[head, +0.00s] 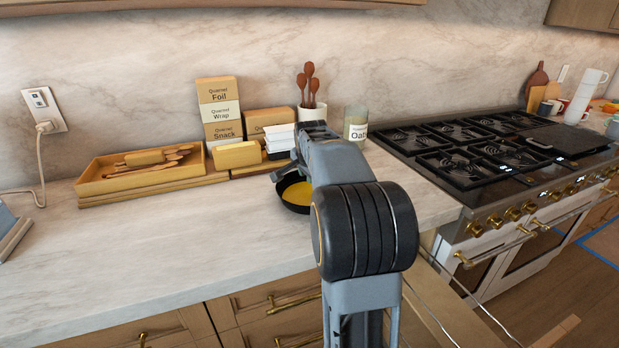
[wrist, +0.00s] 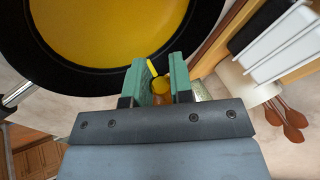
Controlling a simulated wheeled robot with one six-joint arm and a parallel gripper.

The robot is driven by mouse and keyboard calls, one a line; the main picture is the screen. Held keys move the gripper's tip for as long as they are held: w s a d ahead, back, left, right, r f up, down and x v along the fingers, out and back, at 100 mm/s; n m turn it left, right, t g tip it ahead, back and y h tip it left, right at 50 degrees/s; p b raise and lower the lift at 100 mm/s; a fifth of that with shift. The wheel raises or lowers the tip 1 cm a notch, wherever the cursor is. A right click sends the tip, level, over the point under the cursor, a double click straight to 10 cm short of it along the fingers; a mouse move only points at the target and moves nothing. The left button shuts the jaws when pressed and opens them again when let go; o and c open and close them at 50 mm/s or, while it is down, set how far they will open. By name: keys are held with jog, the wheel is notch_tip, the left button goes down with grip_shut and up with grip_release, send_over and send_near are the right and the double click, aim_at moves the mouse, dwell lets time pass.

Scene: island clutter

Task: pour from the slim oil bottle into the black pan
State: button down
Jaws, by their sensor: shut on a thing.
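The black pan (head: 284,199) stands on the counter left of the stove, with a yellow layer inside it. In the wrist view the pan (wrist: 95,76) fills the upper left, and its yellow contents cover the visible floor. My gripper (wrist: 160,76) is beside the pan's rim in that picture, with its green-padded fingers shut on the slim oil bottle (wrist: 161,87). Only a small amber part of the bottle shows between the fingers. A thin yellow strip shows at it; I cannot tell whether it is flowing oil. In the head view my arm hides the fingers and bottle.
Behind the pan are a utensil crock with wooden spoons (head: 308,85), an oats jar (head: 355,122) and stacked boxes (head: 219,105). A wooden tray (head: 105,184) lies at left. The gas stove (head: 480,150) is at right. The front left counter (head: 180,245) is clear.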

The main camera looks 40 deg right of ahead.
jog(key=shift+r+p, duration=0.25)
jog(key=shift+p, duration=0.3)
jog(key=shift+f, duration=0.1)
dwell(0.8)
notch_tip(320, 180, up, 3)
jog(key=y+p, duration=0.1)
jog(key=p, duration=0.4)
jog(key=shift+d+y+p, duration=0.1)
jog(key=shift+y+p, duration=0.2)
jog(key=shift+p, duration=0.05)
jog(key=shift+r+m+y+p, duration=0.35)
jog(key=shift+r+p, duration=0.25)
jog(key=shift+p, duration=0.65)
jog(key=shift+r+g+y+p, duration=0.25)
jog(key=shift+g+p, duration=0.05)
jog(key=shift+p, duration=0.35)
jog(key=shift+f, duration=0.1)
